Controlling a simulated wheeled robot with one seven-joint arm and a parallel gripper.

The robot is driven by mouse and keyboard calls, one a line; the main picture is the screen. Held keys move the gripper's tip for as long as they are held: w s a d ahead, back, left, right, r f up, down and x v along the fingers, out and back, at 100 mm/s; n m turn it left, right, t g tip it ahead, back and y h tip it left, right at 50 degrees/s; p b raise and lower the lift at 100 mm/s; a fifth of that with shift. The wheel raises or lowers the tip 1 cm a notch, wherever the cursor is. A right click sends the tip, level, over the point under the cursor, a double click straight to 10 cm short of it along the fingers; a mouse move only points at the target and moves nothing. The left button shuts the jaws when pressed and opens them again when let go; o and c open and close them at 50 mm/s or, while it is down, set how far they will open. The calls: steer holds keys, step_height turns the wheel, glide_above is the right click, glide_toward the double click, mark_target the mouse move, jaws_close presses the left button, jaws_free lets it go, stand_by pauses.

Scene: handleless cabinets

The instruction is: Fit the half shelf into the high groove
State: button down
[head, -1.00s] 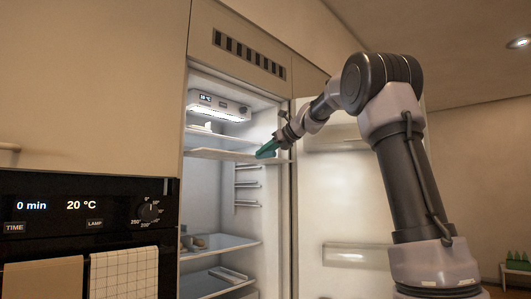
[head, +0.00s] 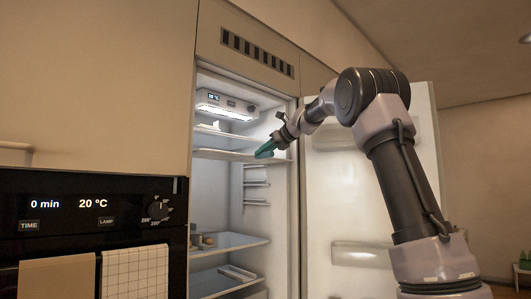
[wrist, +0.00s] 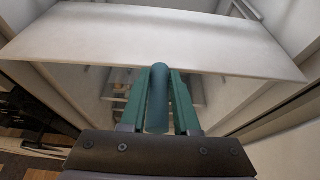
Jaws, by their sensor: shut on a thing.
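The half shelf is a pale, flat panel (head: 225,154) lying roughly level in the upper part of the open fridge, below another shelf. In the wrist view it spans the top as a wide white board (wrist: 160,40). The fingers also show in the wrist view (wrist: 158,80), at the middle of the near edge. The high groove cannot be made out, and I cannot tell whether the panel's far edge touches the wall.
Rail-like ridges (head: 256,184) run along the right inner wall below the panel. A lower shelf (head: 230,243) carries small items. The open fridge door (head: 350,195) stands to the right, behind my arm. An oven (head: 95,215) with towels is at the left.

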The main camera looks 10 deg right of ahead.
steer(key=shift+a, duration=0.1)
steer(key=shift+w+a+r, duration=0.1)
steer(key=shift+w+a, duration=0.7)
steer(key=shift+w, duration=0.3)
steer(key=shift+w+a, duration=0.75)
steer(key=shift+w, duration=0.35)
steer(key=shift+w+a, duration=0.8)
steer(key=shift+w, duration=0.35)
steer(key=shift+w+a, duration=0.8)
steer(key=shift+w, duration=0.3)
steer(key=shift+w+a, duration=0.9)
steer(key=shift+w, duration=0.3)
steer(key=shift+w+a, duration=0.35)
steer(key=shift+w, duration=0.35)
steer(key=shift+w+a, duration=0.3)
steer(key=shift+a, duration=0.05)
